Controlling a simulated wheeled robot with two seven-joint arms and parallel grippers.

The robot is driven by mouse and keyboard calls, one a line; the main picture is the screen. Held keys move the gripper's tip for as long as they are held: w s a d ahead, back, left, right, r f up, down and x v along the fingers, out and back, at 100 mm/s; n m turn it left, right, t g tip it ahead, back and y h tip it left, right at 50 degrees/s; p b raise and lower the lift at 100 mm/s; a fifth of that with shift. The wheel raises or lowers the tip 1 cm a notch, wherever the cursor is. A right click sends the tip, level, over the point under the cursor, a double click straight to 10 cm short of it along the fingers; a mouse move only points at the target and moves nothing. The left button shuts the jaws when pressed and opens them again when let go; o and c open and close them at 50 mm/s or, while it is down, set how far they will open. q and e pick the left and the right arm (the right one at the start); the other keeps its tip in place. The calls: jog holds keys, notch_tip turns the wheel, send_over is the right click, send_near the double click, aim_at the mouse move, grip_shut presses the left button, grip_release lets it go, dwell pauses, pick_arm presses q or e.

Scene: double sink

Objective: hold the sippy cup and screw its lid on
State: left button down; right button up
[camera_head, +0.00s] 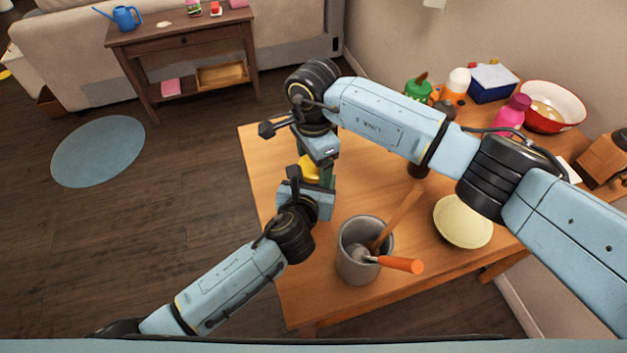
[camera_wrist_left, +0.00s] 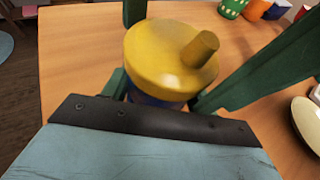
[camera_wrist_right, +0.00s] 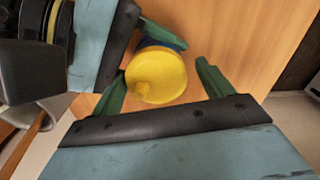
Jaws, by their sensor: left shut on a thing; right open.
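The sippy cup's yellow lid (camera_wrist_left: 165,65) with its short spout sits on top of the blue cup body (camera_wrist_left: 150,101), which is mostly hidden under it. I cannot tell how far the lid is threaded. My left gripper (camera_head: 310,189) is shut on the cup body below the lid, near the table's left edge. My right gripper (camera_wrist_right: 160,82) is open. Its green fingers stand on either side of the yellow lid, which shows between them in the right wrist view (camera_wrist_right: 157,77). In the head view the lid (camera_head: 308,168) is partly covered by my grippers.
A grey pot (camera_head: 357,262) with an orange-handled utensil stands close to the right of my left gripper. A pale yellow dish (camera_head: 463,222) lies further right.

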jog(key=shift+s+r, duration=0.15)
jog(key=shift+r, duration=2.1)
jog(key=shift+c, duration=0.4)
jog(key=shift+w+a+r+n, duration=0.1)
jog(key=shift+w+r+n, duration=0.1)
jog(key=shift+r+n, duration=0.7)
jog(key=n, duration=0.1)
jog(key=r+n, duration=0.1)
jog(key=n, duration=0.3)
jog(key=shift+s+r, duration=0.1)
jog(key=shift+r, duration=0.2)
jog(key=shift+f, duration=0.1)
jog(key=shift+f, duration=3.9)
